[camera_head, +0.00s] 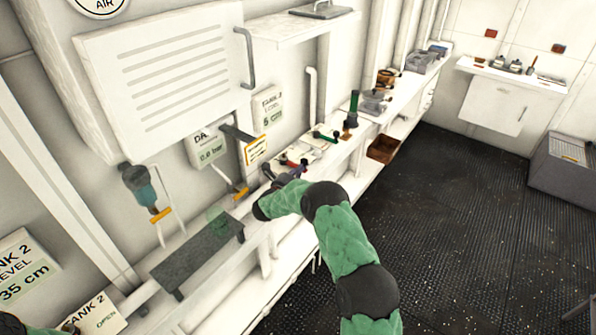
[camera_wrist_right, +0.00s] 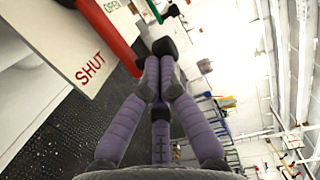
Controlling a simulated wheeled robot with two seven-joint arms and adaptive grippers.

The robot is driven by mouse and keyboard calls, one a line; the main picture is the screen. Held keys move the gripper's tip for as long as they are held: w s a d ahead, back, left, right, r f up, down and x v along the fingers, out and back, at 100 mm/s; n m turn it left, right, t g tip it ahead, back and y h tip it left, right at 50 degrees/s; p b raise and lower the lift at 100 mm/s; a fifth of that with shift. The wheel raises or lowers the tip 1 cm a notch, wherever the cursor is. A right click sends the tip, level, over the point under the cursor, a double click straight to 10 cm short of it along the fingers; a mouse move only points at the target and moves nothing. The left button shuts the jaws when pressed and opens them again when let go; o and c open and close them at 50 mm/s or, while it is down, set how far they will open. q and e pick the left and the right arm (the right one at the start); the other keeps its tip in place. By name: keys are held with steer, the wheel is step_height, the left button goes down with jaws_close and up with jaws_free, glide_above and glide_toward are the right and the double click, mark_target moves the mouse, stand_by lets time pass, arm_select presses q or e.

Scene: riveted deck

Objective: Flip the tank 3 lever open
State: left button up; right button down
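A red lever (camera_wrist_right: 112,35) lies over a white plate (camera_wrist_right: 60,45) with the word SHUT in red in the right wrist view. In the head view a small red lever (camera_head: 285,160) shows on the white bench, just beyond my right gripper (camera_head: 296,170). I cannot read a tank number beside it. My right gripper's purple fingers are drawn together, with their dark tips (camera_wrist_right: 162,60) close to the lever's end. I cannot tell whether they touch it, and nothing shows between them. A word OPEN (camera_wrist_right: 113,5) shows farther along. My left gripper is not clearly in view.
A green-ended lever (camera_head: 325,137) stands farther along the bench. A dark grey shelf (camera_head: 198,255) and a TANK 2 OPEN plate (camera_head: 97,315) are at the near left. A brown box (camera_head: 383,148) is farther off. The dark deck (camera_head: 450,220) at right is mostly clear.

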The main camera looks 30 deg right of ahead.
arm_select(q)
steer(key=shift+f+b, duration=0.55)
steer(key=shift+b, duration=0.05)
arm_select(e)
steer(key=shift+d+n+t+y, duration=0.3)
steer(key=shift+d+t, duration=0.05)
steer(key=shift+t, duration=0.05)
